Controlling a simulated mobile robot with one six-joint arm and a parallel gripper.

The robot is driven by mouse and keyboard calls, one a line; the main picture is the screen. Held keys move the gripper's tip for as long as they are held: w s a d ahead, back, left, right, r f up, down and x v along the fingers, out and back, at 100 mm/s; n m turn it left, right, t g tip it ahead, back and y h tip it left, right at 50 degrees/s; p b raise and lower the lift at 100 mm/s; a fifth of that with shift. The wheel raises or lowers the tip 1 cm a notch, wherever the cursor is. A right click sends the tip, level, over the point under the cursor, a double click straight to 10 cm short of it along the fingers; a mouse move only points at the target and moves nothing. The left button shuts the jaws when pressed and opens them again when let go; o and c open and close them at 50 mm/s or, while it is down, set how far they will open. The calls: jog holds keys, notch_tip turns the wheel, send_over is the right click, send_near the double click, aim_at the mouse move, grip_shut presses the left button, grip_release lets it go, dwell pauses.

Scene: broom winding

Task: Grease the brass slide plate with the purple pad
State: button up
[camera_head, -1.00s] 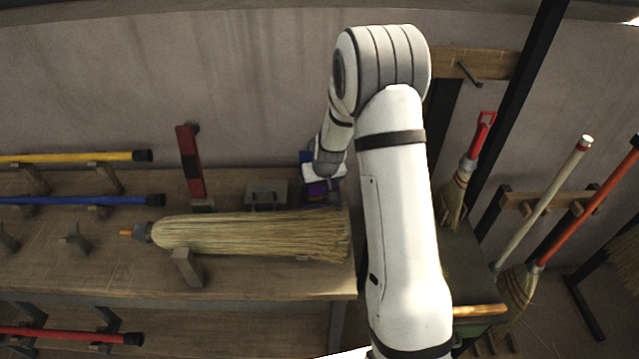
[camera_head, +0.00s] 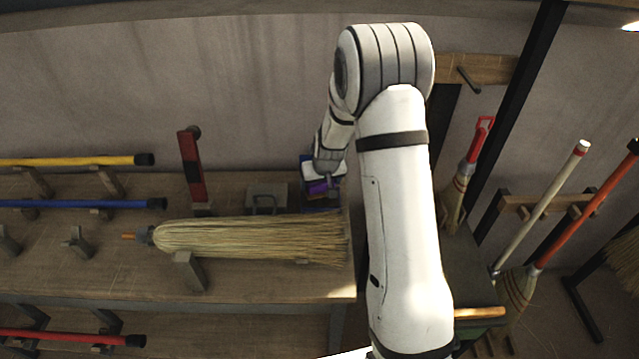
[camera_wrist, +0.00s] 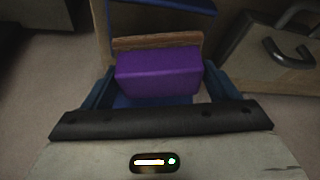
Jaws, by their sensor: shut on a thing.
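My gripper (camera_wrist: 157,88) is shut on the purple pad (camera_wrist: 158,72), a block seen between the blue fingers in the wrist view. A brown strip (camera_wrist: 157,40) lies along the pad's far edge; I cannot tell what it belongs to. In the head view the purple pad (camera_head: 318,187) shows below my wrist, near the back right of the bench, behind the broom's bristle end. A blue part (camera_head: 306,163) shows beside the wrist. I cannot make out the brass slide plate for certain; my gripper and arm cover part of that area. Contact under the pad is hidden.
A straw broom head (camera_head: 245,236) lies on the wooden bench (camera_head: 110,270), close in front of the pad. A grey block with a handle (camera_head: 267,197) stands left of my gripper. A red post (camera_head: 191,170) stands farther left. Yellow and blue handles rest on supports at the left.

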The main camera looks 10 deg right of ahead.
jog(key=shift+r+p, duration=1.05)
jog(key=shift+r, duration=1.3)
